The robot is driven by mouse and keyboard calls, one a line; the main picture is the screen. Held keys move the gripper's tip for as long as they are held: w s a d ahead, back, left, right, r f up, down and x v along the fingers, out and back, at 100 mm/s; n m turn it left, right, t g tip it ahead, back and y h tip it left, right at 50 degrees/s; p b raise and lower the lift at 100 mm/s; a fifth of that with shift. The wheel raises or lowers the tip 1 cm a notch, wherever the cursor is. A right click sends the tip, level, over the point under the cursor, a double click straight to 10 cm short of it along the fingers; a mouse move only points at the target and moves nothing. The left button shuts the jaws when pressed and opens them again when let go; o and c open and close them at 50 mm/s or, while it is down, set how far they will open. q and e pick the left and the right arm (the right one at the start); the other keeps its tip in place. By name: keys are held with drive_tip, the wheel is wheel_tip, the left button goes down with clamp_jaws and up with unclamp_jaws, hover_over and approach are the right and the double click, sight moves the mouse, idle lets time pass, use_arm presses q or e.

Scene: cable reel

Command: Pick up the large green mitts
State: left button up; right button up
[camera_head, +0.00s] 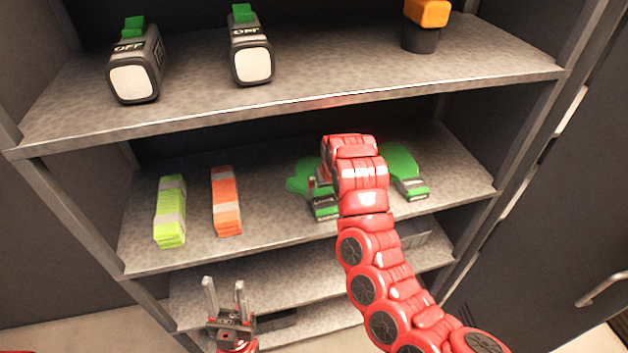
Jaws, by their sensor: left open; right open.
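The large green mitts (404,163) lie on the middle shelf, right of its centre, with dark cuffs toward the shelf's front edge. My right arm reaches over them and hides the middle part between them. My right gripper (322,182) is mostly hidden behind its own wrist, at the left mitt; I cannot tell whether it touches it. It is open. My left gripper (225,298) is open and empty, low in front of the lower shelf, fingers pointing up, well away from the mitts.
A yellow-green bundle (170,212) and an orange bundle (227,202) lie left on the middle shelf (265,224). The upper shelf (330,75) above it carries two grey devices marked OFF (135,75) and an orange-topped black item (424,24). Metal posts bound both sides.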

sight(324, 199)
drive_tip(key=shift+w+a+f+p, duration=0.15)
drive_tip(key=shift+f+p, duration=0.25)
drive_tip(key=shift+p, duration=0.1)
drive_tip(key=p+x, duration=0.2)
drive_tip(key=x, duration=0.2)
drive_tip(key=shift+f, duration=0.4)
drive_tip(key=c, duration=1.2)
drive_tip(key=shift+c, duration=0.2)
drive_tip(key=shift+r, duration=0.1)
